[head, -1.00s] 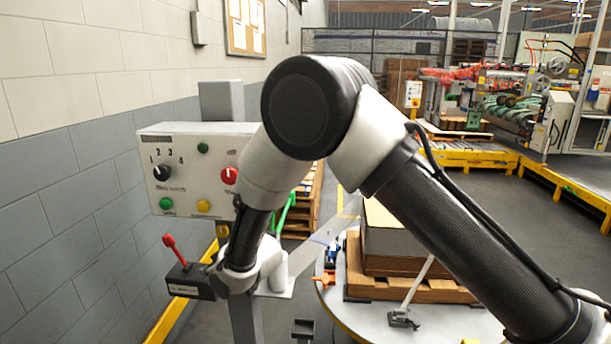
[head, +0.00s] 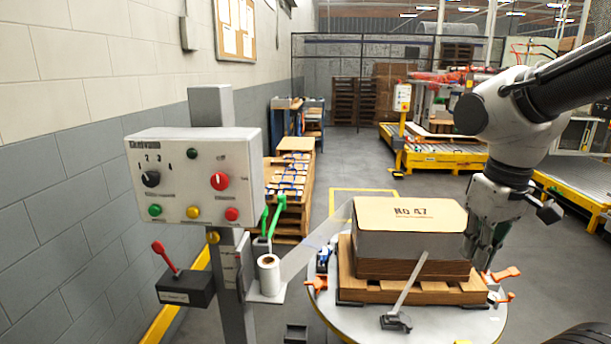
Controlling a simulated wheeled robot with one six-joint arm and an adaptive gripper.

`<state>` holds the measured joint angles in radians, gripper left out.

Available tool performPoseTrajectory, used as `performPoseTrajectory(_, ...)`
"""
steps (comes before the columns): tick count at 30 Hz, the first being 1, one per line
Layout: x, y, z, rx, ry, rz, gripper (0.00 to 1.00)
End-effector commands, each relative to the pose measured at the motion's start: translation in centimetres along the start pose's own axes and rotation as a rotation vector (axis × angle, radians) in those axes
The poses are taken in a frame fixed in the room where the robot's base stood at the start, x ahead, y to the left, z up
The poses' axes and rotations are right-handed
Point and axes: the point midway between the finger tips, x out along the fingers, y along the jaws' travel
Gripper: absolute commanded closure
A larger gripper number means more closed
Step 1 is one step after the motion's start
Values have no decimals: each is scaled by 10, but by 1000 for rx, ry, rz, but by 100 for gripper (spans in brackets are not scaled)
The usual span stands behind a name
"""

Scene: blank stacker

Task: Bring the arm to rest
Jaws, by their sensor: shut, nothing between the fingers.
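My gripper (head: 484,262) hangs at the right in the head view, pointing down. It is shut and empty. It is beside the right end of the stack of cardboard blanks (head: 405,243), whose top sheet is marked "NO 47". I cannot tell whether it touches the stack. My arm reaches in from the upper right corner.
The stack lies on a wooden pallet (head: 412,290) on a round turntable (head: 470,326). A control box (head: 196,178) on a post, a red-handled lever box (head: 186,288) and a white film roll (head: 269,275) stand left.

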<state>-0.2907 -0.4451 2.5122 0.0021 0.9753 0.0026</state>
Motion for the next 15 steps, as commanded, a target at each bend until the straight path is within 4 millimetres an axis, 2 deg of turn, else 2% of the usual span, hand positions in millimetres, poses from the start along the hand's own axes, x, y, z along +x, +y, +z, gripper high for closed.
performPoseTrajectory(1,-12,13,13,58,59,8,100)
performPoseTrajectory(3,-25,26,26,123,130,20,100)
performPoseTrajectory(8,-51,46,44,237,255,54,100)
performPoseTrajectory(15,-56,55,50,286,275,69,100)
